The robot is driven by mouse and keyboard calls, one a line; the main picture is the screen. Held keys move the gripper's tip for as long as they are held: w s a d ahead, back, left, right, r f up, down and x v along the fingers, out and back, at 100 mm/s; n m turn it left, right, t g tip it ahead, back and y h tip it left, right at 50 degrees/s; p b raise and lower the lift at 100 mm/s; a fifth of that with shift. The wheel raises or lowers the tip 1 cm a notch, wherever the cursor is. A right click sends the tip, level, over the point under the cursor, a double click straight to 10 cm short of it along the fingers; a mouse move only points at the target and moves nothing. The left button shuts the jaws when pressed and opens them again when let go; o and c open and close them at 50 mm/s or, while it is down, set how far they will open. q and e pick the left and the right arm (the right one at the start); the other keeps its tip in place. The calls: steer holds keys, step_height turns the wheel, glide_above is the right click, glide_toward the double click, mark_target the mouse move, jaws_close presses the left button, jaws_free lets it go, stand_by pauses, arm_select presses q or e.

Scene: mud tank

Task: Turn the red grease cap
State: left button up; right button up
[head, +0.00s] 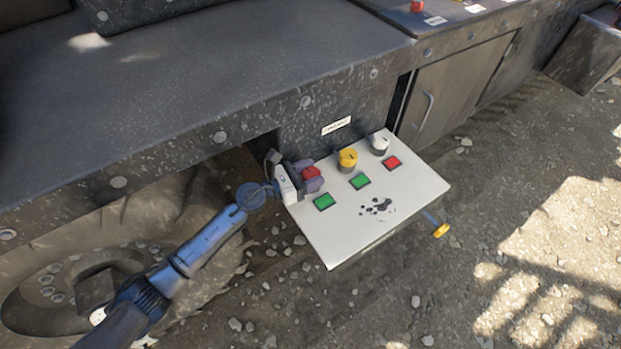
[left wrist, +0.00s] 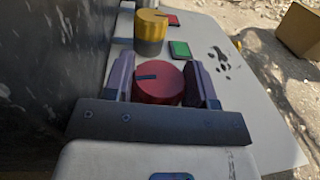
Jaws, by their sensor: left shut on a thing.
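The red grease cap (head: 312,173) is a round red knob at the left end of the white panel (head: 370,225). It also shows in the left wrist view (left wrist: 158,84), with a dark mark on its top. My left gripper (head: 307,176) reaches in from the left and is shut on the red cap. In the left wrist view its two fingers (left wrist: 163,85) stand on either side of the cap. The cap's lower part is hidden by the gripper. My right gripper is not in view.
A yellow cap (head: 348,158) and a white cap (head: 379,144) stand to the right on the same panel. Green squares and a red square lie in front of them. A yellow-ended handle (head: 440,230) sticks out at the panel's right side. A dark machine body rises behind.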

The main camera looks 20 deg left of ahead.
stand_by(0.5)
arm_select(q)
steer(key=o, duration=0.9)
steer(key=shift+s, duration=0.1)
steer(key=v, duration=1.3)
steer(key=shift+s+a, duration=0.15)
steer(key=shift+a, duration=0.2)
